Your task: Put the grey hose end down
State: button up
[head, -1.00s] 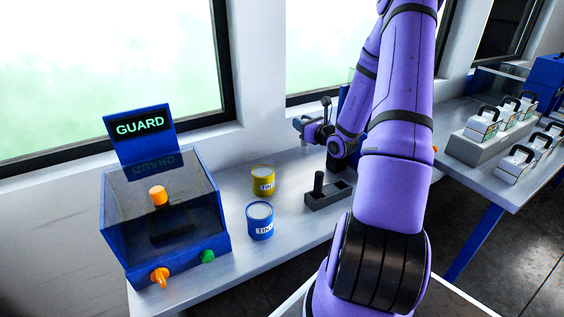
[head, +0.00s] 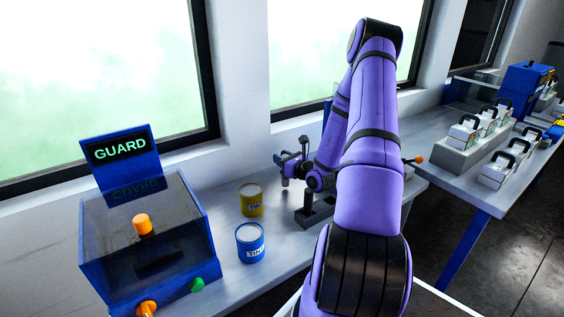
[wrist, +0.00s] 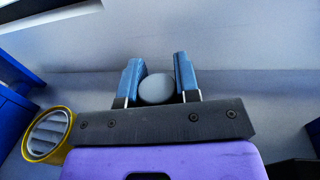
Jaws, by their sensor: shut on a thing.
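The grey hose end (wrist: 157,89) shows in the wrist view as a round grey shape between the two blue fingers of my gripper (wrist: 159,82). The fingers are shut on it. In the head view my gripper (head: 285,167) is over the back part of the grey bench (head: 226,256), behind the yellow tin. A small grey piece (head: 285,182), likely the hose end, hangs below it close to the bench top. I cannot tell whether it touches the bench. The rest of the hose is not clearly visible.
A yellow tin (head: 251,201) and a blue tin (head: 250,245) stand left of a dark holder (head: 309,218) on the bench. A blue guard box (head: 150,255) is at left, with orange and green knobs. Bare bench lies behind the yellow tin.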

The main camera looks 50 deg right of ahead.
jog(key=shift+f, duration=0.65)
jog(key=shift+f, duration=0.1)
jog(key=o, duration=0.9)
jog(key=shift+o, duration=0.2)
jog(key=s+a, duration=0.1)
jog(key=s, duration=1.1)
